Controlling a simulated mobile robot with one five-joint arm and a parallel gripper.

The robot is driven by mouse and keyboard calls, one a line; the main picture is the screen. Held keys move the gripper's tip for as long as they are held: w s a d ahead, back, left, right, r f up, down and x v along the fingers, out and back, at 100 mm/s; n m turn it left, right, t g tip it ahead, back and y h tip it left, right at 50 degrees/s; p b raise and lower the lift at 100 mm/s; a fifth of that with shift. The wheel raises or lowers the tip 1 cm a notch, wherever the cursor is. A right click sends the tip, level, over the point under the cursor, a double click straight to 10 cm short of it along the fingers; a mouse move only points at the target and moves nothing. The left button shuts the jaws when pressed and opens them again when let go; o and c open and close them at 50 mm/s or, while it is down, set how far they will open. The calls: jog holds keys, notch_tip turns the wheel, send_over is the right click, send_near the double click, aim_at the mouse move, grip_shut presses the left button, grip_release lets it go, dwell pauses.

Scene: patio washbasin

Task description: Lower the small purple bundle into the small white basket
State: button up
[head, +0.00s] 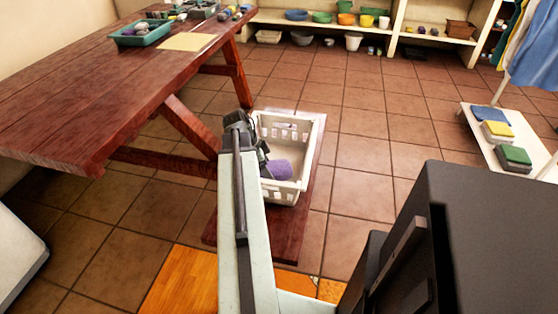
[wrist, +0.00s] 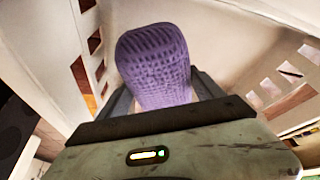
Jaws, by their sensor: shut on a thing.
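The small purple bundle (wrist: 155,65) is a ribbed, rounded roll, held between the fingers of my gripper (wrist: 155,95) in the wrist view. In the head view the purple bundle (head: 279,169) shows within the outline of the white basket (head: 300,186). The basket has slotted walls and stands low on the bench of the red table. In the wrist view the basket's slotted walls (wrist: 285,75) rise on both sides of the bundle. My gripper (head: 266,165) is partly hidden by my arm in the head view. I cannot tell whether the bundle touches the basket floor.
The red wooden table (head: 90,85) stands at the left, with a teal tray (head: 142,35) on it. A low white rack (head: 520,140) with folded cloths is at the right. Shelves with bowls (head: 340,20) line the back. Tiled floor (head: 370,130) is clear between them.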

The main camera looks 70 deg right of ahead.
jog(key=shift+f+b, duration=1.95)
dwell(0.8)
jog(key=o, duration=1.6)
jog(key=shift+c, duration=0.2)
jog(key=p+v, duration=0.7)
jog(key=shift+r, duration=0.2)
jog(key=shift+w+r, duration=0.1)
jog(key=shift+r, duration=0.2)
jog(key=shift+a+f, duration=0.1)
